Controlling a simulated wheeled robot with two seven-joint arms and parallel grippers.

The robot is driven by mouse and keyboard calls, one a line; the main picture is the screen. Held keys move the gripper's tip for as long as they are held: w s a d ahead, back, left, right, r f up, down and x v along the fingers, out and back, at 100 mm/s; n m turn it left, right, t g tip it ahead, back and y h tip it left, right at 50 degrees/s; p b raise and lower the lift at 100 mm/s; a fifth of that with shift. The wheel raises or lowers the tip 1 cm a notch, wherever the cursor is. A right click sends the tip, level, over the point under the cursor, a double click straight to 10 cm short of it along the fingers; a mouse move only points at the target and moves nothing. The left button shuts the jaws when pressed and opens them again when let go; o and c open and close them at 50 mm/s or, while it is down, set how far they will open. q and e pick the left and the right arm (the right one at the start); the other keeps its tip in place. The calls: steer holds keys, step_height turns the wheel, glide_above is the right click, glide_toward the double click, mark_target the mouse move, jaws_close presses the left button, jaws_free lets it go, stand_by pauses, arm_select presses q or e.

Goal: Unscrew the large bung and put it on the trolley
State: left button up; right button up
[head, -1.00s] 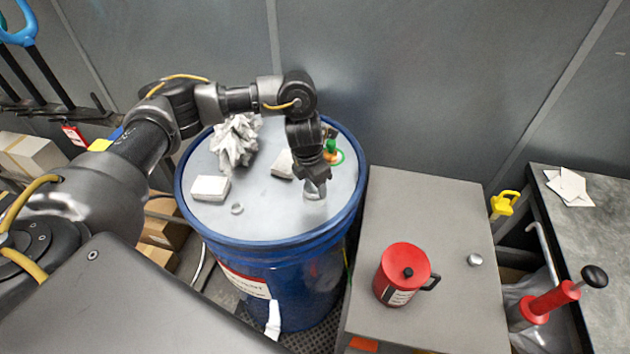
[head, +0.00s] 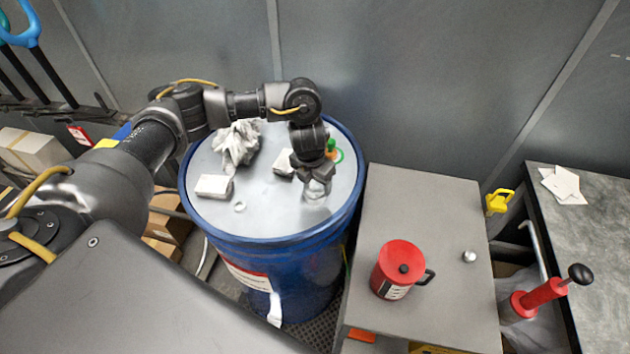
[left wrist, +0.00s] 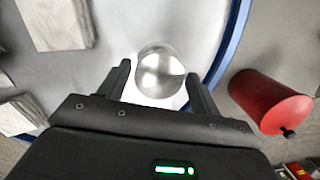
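The blue drum (head: 270,262) has a grey lid. The large bung (left wrist: 161,72), a shiny round metal piece, is on the lid and also shows under my gripper in the head view (head: 317,189). My left gripper (left wrist: 160,75) is over it from above, one finger on each side. A narrow gap shows beside the left finger; contact on the right is unclear. The trolley (head: 440,210) is the grey-topped one right of the drum. My right gripper is not in view.
On the lid are crumpled cloth (head: 238,143), white blocks (head: 214,186), a small ring-like opening (head: 239,206) and a green-orange fitting (head: 331,149). The trolley holds a red can (head: 400,268) and a small metal piece (head: 469,256); its back half is clear.

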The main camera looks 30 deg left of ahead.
arm_select(q)
steer(key=shift+f+m+b, duration=0.2)
steer(key=shift+m+b, duration=0.7)
steer(key=shift+b, duration=0.15)
steer(key=shift+m+b, duration=0.35)
steer(key=shift+m, duration=0.15)
steer(key=shift+m+h+b, duration=0.3)
steer(key=shift+m, duration=0.2)
steer(key=shift+r+m, duration=0.25)
steer(key=shift+m, duration=0.15)
steer(key=m+b, duration=0.2)
steer(key=shift+f+m, duration=0.2)
steer(key=shift+m, duration=0.1)
steer(key=shift+r+m+g+b, duration=0.15)
steer(key=shift+m+g+b, duration=0.15)
steer(key=shift+m+b, duration=0.5)
